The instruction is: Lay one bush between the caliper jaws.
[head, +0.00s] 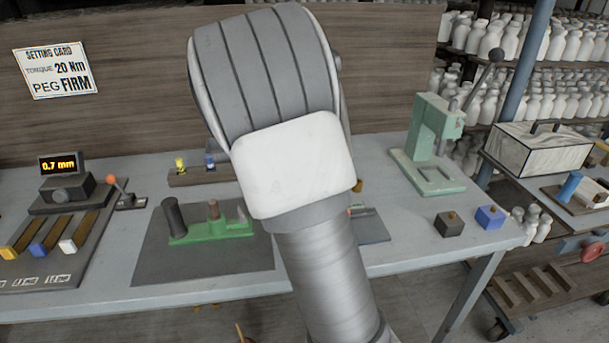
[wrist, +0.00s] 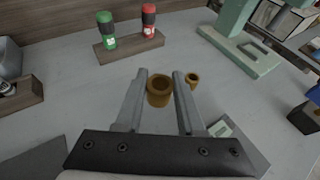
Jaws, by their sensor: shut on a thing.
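In the wrist view my gripper (wrist: 161,76) is shut on a brown ring-shaped bush (wrist: 159,92), which sits between the two fingers with its open end up. A second, smaller-looking brown bush (wrist: 193,79) stands just right of the right finger, on the grey table. A dark plate (wrist: 248,147) with a small pale green display (wrist: 222,129) lies right of the fingers; it may be the caliper, but its jaws cannot be made out. In the head view my arm hides my gripper and most of this plate (head: 374,228). A bit of brown bush (head: 358,185) shows beside the arm.
A green press (wrist: 240,45) stands at the back right. A wooden block with a green and a red bottle (wrist: 128,45) is behind the fingers. A dark mat with a green fixture (head: 208,232) lies left of my arm. Dark and blue blocks (head: 489,217) stand at the right edge.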

